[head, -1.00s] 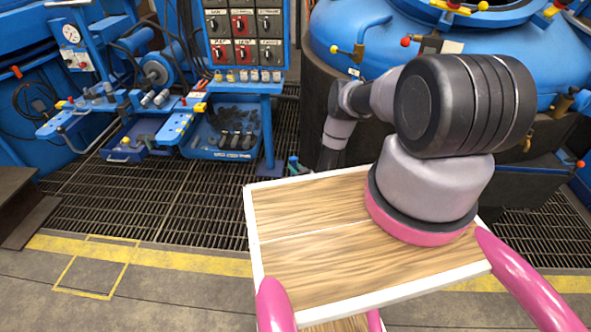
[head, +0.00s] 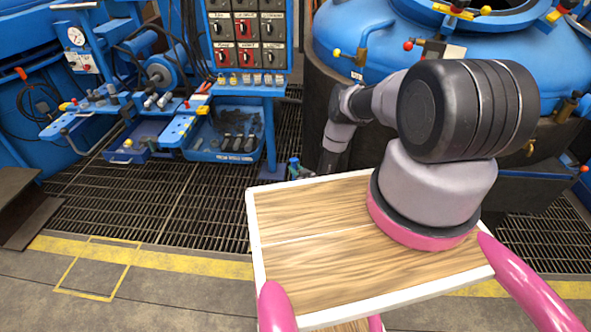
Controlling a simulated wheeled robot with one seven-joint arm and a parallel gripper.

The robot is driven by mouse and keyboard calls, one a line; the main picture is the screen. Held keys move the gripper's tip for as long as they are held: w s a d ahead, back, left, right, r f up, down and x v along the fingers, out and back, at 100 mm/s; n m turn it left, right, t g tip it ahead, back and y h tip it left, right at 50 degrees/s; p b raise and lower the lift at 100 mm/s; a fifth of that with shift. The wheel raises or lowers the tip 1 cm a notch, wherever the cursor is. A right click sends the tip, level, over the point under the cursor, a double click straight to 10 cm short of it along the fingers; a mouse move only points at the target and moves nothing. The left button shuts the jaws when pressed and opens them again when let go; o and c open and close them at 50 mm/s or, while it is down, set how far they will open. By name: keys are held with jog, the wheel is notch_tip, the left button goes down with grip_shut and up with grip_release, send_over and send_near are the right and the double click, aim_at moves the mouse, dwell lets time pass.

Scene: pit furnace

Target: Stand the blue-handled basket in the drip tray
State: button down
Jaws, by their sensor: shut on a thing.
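My gripper (head: 304,171) shows only in part, low behind the far edge of my wooden top. A small blue piece (head: 293,166) sits at its tip; it looks like the handle of the blue-handled basket, and the gripper is shut on it. The basket's body is hidden behind the wooden top. Two blue trays stand on the grating at the left: a wide one (head: 222,157) with several dark pieces in it, and a smaller one (head: 124,158). I cannot tell which is the drip tray. Both are apart from my gripper, to its left.
A blue switch panel (head: 246,45) stands on a blue bench (head: 262,88) behind the wide tray. A big blue furnace vessel (head: 350,50) stands at the back right. Open floor grating (head: 150,205) lies in front of the trays, then a yellow floor line (head: 150,258).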

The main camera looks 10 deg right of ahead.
jog(key=shift+w+f, duration=0.1)
jog(key=shift+f, duration=0.75)
dwell(0.3)
dwell(0.4)
grip_release()
jog(key=shift+f, duration=0.1)
jog(key=shift+s, duration=0.25)
dwell(0.4)
jog(key=v, duration=1)
jog(key=shift+s, duration=0.35)
jog(key=shift+w+d+r, duration=0.1)
jog(key=shift+r, duration=0.15)
